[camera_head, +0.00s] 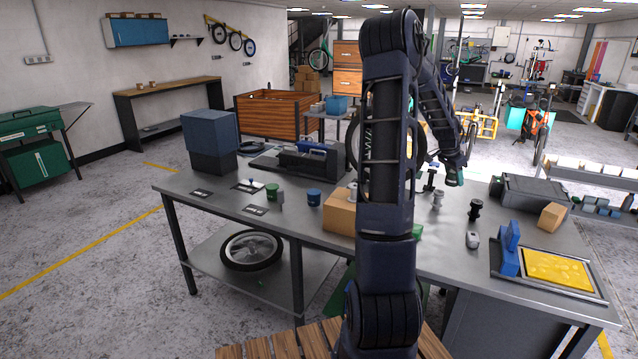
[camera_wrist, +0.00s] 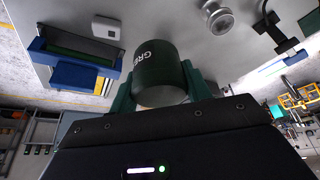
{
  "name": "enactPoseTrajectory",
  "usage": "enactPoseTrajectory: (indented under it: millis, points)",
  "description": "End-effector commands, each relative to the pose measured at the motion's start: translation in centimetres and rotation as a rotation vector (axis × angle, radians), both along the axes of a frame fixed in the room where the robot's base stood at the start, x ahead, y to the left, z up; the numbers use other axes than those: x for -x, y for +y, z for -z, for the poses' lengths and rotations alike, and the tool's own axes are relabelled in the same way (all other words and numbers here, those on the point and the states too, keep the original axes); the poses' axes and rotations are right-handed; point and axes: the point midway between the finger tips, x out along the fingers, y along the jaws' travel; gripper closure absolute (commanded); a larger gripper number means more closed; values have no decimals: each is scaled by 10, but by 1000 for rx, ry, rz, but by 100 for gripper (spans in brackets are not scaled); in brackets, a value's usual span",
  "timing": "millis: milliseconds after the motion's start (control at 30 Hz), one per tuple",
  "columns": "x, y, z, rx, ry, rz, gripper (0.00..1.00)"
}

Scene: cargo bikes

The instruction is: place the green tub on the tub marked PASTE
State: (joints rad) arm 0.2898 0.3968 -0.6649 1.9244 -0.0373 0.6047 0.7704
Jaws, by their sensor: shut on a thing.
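My gripper (camera_head: 454,180) is over the right-middle part of the workbench in the head view. In the wrist view my green gripper fingers (camera_wrist: 160,92) are shut around a dark green tub (camera_wrist: 160,70). Its pale lettering begins "GRE"; the rest is turned out of sight. In the head view the held tub is hard to tell from the fingers. Another green tub (camera_head: 271,193) and a blue tub (camera_head: 314,197) stand on the left half of the bench. Their markings are too small to read, so I cannot tell which tub is marked PASTE.
A cardboard box (camera_head: 341,212) stands right of the blue tub. A tray with a yellow pad (camera_head: 556,270) is at the right end. Bare bench (camera_head: 228,203) shows at left.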

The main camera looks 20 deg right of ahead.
Motion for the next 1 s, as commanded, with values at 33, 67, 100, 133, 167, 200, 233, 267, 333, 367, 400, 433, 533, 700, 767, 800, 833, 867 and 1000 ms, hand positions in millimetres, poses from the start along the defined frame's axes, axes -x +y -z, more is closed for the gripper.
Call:
enactPoseTrajectory:
  millis: [33,67,100,133,167,200,233,267,333,367,400,433,533,700,767,800,833,867,1000]
  points:
    - [-1,0,-6,2,-3,0,77]
    - [-1,0,-10,2,-4,-1,77]
    - [-1,0,-18,3,-5,-1,77]
    - [-1,0,-25,2,-4,-1,77]
    - [-1,0,-34,3,-6,-1,77]
    - [-1,0,-43,3,-5,-1,77]
    - [-1,0,-51,4,-5,-2,77]
    - [-1,0,-59,3,-4,-2,77]
    - [-1,0,-76,3,-5,-1,77]
    - [-1,0,-83,3,-5,-1,77]
    - [0,0,-92,2,-4,-1,77]
    - [-1,0,-97,3,-4,-1,77]
    - [0,0,-116,3,-4,-2,77]
    - [-29,12,-117,1,-1,-65,77]
    - [-43,18,-117,1,-1,-97,77]
    - [-51,22,-118,1,-2,-116,77]
    - [-58,25,-118,1,-2,-132,77]
    - [-67,29,-118,1,-2,-153,77]
    - [-110,53,-118,1,-1,-255,77]
